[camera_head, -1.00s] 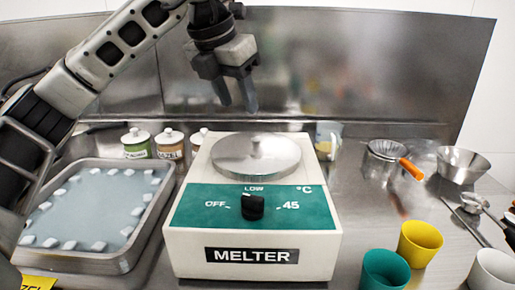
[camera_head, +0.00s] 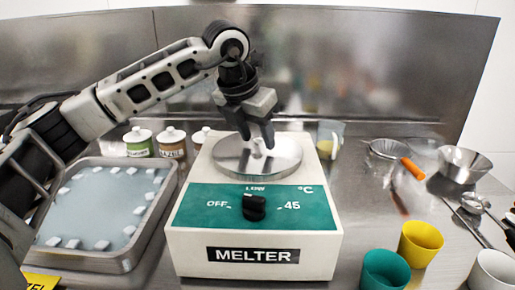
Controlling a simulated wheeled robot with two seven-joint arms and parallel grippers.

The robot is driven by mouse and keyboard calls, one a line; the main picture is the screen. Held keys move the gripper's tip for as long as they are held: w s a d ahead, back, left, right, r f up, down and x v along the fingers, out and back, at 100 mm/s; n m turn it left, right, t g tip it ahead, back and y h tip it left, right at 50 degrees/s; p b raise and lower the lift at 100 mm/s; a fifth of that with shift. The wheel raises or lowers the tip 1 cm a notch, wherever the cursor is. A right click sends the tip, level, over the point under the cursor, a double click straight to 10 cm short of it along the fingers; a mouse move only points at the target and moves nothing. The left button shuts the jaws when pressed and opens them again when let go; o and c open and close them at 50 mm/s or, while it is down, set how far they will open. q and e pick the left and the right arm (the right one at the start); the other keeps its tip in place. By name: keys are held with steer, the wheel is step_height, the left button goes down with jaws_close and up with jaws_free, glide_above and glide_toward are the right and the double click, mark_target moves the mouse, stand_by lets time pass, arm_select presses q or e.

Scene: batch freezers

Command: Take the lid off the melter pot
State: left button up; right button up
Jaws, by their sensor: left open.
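The melter (camera_head: 185,250) is a white box with a green front panel and a black knob, standing in the middle of the counter. Its round steel lid (camera_head: 232,164) lies flat on top, with a small knob (camera_head: 258,150) at its centre. My left gripper (camera_head: 257,142) points down right over the lid, its open fingers on either side of the knob. Whether the fingers touch the knob or lid I cannot tell. The pot under the lid is hidden. My right gripper is not in view.
A steel tray (camera_head: 85,260) with white pieces around a bluish surface stands left. Several lidded jars (camera_head: 139,141) stand behind it. A clear jug (camera_head: 330,138) is behind the melter. Yellow (camera_head: 420,243) and teal (camera_head: 385,270) cups, a steel bowl (camera_head: 464,164) and an orange-handled pan are right.

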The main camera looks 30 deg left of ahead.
arm_select(q)
jaws_close()
steer(key=shift+r, duration=0.1)
